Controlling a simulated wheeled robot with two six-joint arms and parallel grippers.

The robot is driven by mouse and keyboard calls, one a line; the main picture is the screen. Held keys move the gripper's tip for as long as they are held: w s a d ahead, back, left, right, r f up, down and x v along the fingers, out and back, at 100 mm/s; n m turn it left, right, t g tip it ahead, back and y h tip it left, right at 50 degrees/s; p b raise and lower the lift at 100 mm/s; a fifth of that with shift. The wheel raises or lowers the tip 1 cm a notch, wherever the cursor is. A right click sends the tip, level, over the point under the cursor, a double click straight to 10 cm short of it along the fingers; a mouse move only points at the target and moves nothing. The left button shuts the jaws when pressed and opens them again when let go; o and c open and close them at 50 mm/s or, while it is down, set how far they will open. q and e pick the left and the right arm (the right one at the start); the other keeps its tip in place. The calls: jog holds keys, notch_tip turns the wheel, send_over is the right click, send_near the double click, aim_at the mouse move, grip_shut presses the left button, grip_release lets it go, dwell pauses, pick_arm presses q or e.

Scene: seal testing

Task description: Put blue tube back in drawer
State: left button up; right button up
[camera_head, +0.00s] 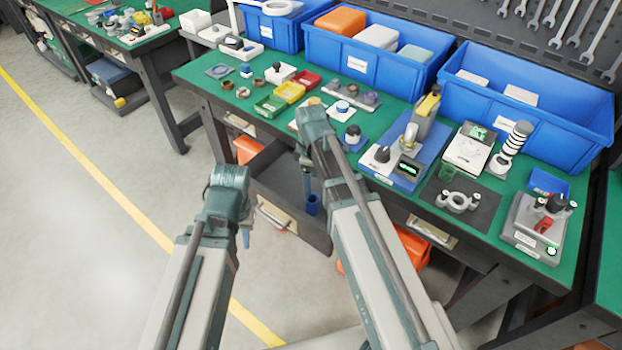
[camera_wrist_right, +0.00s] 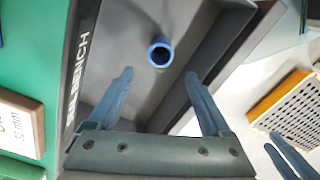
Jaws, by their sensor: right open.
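The blue tube (camera_head: 313,204) stands in the open grey drawer (camera_head: 274,197) under the workbench. In the right wrist view the tube (camera_wrist_right: 160,51) shows its round open top, upright between the walls of the drawer (camera_wrist_right: 208,62). My right gripper (camera_wrist_right: 160,92) is open, with the tube apart from both fingers, just beyond their tips in that picture. In the head view my right gripper (camera_head: 306,182) points down over the drawer, close to the tube. My left gripper (camera_head: 246,238) hangs outside the drawer, to its left; its finger gap is unclear.
The green bench top (camera_head: 330,143) above the drawer carries small coloured trays, instruments and blue bins (camera_head: 365,60). An orange crate (camera_head: 411,250) is under the bench; an orange perforated one (camera_wrist_right: 287,101) shows beside the drawer in the wrist view. Floor at left is clear.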

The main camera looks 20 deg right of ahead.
jog(key=s+a+m+h, duration=0.1)
jog(key=s+a+m, duration=0.7)
jog(key=s, duration=0.6)
jog(key=shift+s+a, duration=0.25)
jog(key=shift+a, duration=0.75)
